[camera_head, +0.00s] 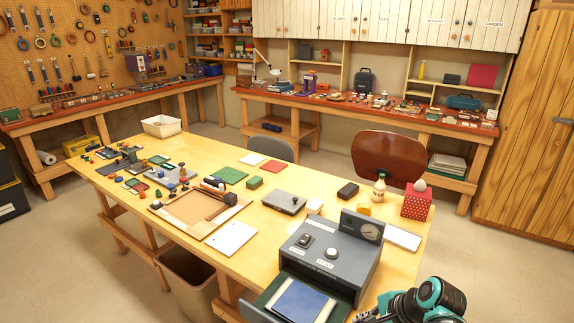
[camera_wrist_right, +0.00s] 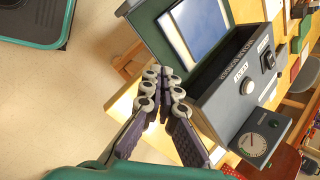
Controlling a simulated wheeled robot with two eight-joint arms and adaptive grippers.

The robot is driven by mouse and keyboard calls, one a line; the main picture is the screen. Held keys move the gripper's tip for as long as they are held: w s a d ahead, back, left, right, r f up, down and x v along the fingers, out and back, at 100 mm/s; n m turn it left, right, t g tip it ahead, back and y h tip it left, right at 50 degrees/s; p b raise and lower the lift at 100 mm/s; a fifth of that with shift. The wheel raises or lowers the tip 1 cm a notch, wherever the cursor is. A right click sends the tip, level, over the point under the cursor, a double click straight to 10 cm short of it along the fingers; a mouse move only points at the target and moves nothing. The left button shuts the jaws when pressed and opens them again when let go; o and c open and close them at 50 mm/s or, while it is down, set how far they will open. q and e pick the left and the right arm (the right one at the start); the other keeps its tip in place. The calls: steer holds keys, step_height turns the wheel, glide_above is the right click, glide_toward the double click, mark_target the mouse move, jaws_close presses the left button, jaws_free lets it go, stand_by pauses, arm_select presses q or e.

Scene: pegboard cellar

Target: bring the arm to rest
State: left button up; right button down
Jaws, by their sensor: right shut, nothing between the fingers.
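My right arm (camera_head: 428,301), teal and black, comes in at the bottom right corner of the head view, beside the table's near right end. In the right wrist view my right gripper (camera_wrist_right: 161,73) is shut, its dark fingers meeting at the tips with nothing between them. It appears over the table edge next to the grey machine (camera_wrist_right: 238,85), apart from it as far as I can tell. The same machine (camera_head: 325,255) has a dial, knobs and an open drawer with a blue-and-white item (camera_head: 299,302). My left gripper is not in view.
The wooden table (camera_head: 395,270) holds a cork-coloured board (camera_head: 190,213), a red dotted box (camera_head: 416,205), a small bottle (camera_head: 379,190) and many small items. A brown chair (camera_head: 388,157) stands behind it, a bin (camera_head: 188,280) below. Open floor lies right of the table.

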steer(key=s+r+n+t+h, duration=0.2)
steer(key=s+n+h, duration=0.2)
steer(key=s+n, duration=0.5)
steer(key=a+n, duration=0.1)
steer(key=n, duration=0.6)
steer(key=shift+s+t, duration=0.2)
steer(key=shift+t, duration=0.1)
